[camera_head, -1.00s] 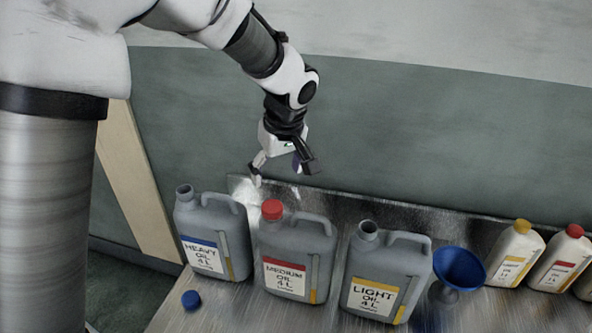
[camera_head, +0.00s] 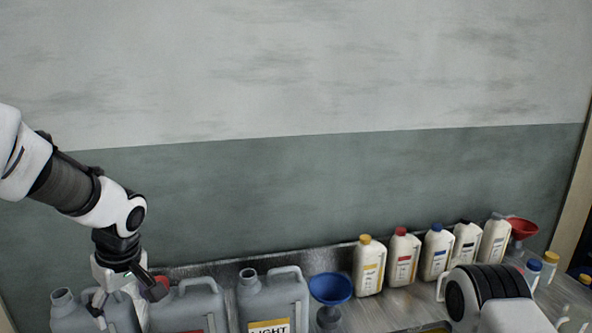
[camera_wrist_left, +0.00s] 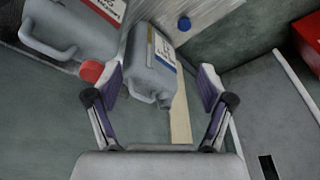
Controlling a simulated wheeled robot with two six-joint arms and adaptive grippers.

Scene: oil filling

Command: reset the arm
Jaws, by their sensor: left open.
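My left gripper (camera_head: 128,296) is open and empty in the head view, in front of or above the heavy and medium oil jugs; its distance from them is unclear. In the left wrist view the open fingers (camera_wrist_left: 158,88) frame the grey heavy oil jug (camera_wrist_left: 150,62), whose mouth is uncapped. The medium oil jug (camera_wrist_left: 72,28) lies to its left in that view, with its red cap (camera_wrist_left: 92,70) beside the left finger. In the head view the heavy jug (camera_head: 70,318) and medium jug (camera_head: 195,305) are partly cut off. My right arm (camera_head: 490,300) enters at lower right; its gripper is not visible.
The uncapped light oil jug (camera_head: 275,300) and a blue funnel (camera_head: 330,288) stand right of the medium jug. Several white bottles (camera_head: 403,262) and a red funnel (camera_head: 522,228) stand farther right. A loose blue cap (camera_wrist_left: 184,23) shows in the wrist view. The wall (camera_head: 290,190) is behind.

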